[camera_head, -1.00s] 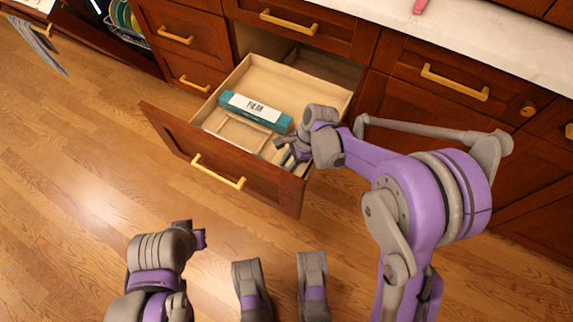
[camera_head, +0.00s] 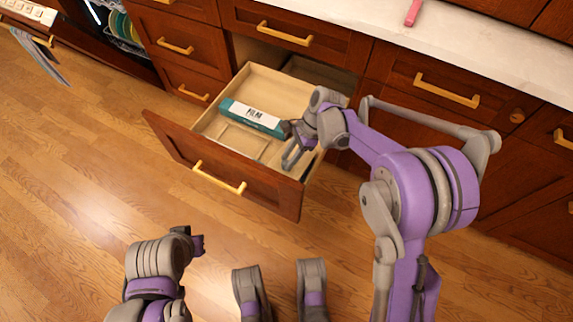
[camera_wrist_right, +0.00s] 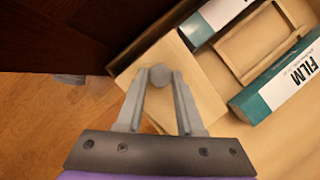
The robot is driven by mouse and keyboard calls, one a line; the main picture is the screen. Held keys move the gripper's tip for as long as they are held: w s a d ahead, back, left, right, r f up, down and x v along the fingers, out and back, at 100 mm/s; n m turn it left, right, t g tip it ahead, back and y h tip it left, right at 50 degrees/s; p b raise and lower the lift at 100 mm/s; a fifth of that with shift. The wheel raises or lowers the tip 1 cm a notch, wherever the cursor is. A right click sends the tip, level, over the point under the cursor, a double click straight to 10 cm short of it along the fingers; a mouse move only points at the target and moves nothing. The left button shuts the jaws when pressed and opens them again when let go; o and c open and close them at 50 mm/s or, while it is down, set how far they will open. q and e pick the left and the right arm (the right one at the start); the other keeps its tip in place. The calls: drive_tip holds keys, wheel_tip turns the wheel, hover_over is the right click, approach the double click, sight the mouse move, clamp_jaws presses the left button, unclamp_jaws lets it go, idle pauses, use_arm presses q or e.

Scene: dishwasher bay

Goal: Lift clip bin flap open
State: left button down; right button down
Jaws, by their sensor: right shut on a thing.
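The clip bin flap (camera_wrist_right: 190,90) is a pale wooden panel in the drawer's front right corner, with a round grey knob (camera_wrist_right: 160,75) near its edge. In the right wrist view my right gripper (camera_wrist_right: 160,80) has its two fingertips closed on the knob from both sides. The flap looks tilted, but I cannot tell how far. In the head view my right gripper (camera_head: 290,160) reaches into the right end of the drawer and its arm hides part of the bin. No clips can be made out. Of my left arm only links show at the lower left; its gripper cannot be seen.
The open drawer (camera_head: 225,172) has a gold handle. In it lie a teal and white film box (camera_head: 255,117) and a shallow wooden frame (camera_wrist_right: 262,42). Another teal and white box (camera_wrist_right: 212,18) shows in the wrist view. The counter (camera_head: 480,55) is above; clear floor lies in front.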

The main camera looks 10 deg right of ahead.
drive_tip(key=shift+w+d+r+p, duration=0.25)
drive_tip(key=shift+w+d+r, duration=0.15)
drive_tip(key=shift+w+r, duration=0.2)
drive_tip(key=shift+w+d+r+p, duration=0.2)
drive_tip(key=shift+w+d+r, duration=0.2)
drive_tip(key=shift+w+r, duration=0.15)
idle(1.1)
